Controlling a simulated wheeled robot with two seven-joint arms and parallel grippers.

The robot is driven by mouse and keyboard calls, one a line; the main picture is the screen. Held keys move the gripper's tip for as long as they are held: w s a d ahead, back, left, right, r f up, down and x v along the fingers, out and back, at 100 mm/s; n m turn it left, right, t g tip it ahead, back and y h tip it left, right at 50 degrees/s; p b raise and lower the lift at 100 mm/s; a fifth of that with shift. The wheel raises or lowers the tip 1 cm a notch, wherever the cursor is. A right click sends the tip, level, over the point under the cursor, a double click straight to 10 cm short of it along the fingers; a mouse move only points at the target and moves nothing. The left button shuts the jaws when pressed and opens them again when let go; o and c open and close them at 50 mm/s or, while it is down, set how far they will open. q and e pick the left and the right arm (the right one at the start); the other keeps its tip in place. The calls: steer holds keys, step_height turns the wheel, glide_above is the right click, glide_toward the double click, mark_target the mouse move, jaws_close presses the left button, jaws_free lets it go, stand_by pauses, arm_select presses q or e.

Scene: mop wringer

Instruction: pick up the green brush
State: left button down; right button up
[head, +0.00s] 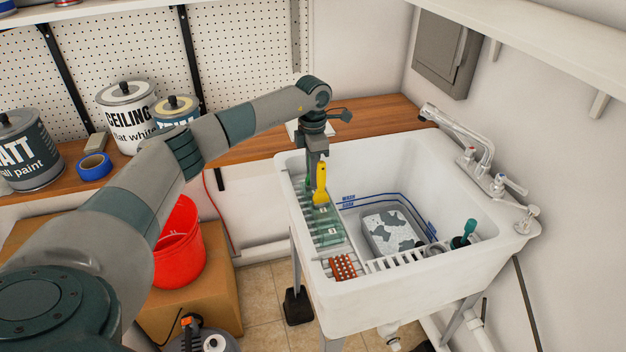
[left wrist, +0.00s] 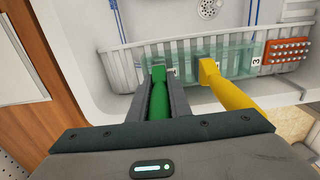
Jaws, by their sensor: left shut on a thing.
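My left gripper (head: 311,165) reaches down over the left rim of the white sink (head: 358,311). It is shut on the green brush (left wrist: 157,100), which stands between its two fingers in the left wrist view, where the gripper (left wrist: 157,88) also shows. In the head view the brush is mostly hidden by the gripper. The lower end of the brush is at the clear green holder (head: 327,237) with numbered slots; I cannot tell whether it is still inside a slot. A yellow-handled tool (head: 320,184) stands beside it, also at the holder. My right gripper is not in view.
A reddish-brown brush or block (head: 343,267) lies on the rack near the holder. In the sink are a grey tub (head: 390,232) and a dark green-handled tool (head: 465,233). The faucet (head: 455,125) is at the back right. A red bucket (head: 178,245) stands left on a cardboard box.

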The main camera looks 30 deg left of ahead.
arm_select(q)
steer(key=shift+r, duration=0.15)
steer(key=shift+r+b, duration=0.45)
steer(key=shift+r, duration=0.15)
step_height(320, 180, up, 8)
steer(key=b, duration=0.2)
steer(key=shift+f+b, duration=0.25)
steer(key=shift+b, duration=0.1)
steer(key=shift+r, duration=0.55)
steer(key=shift+w+d, duration=0.1)
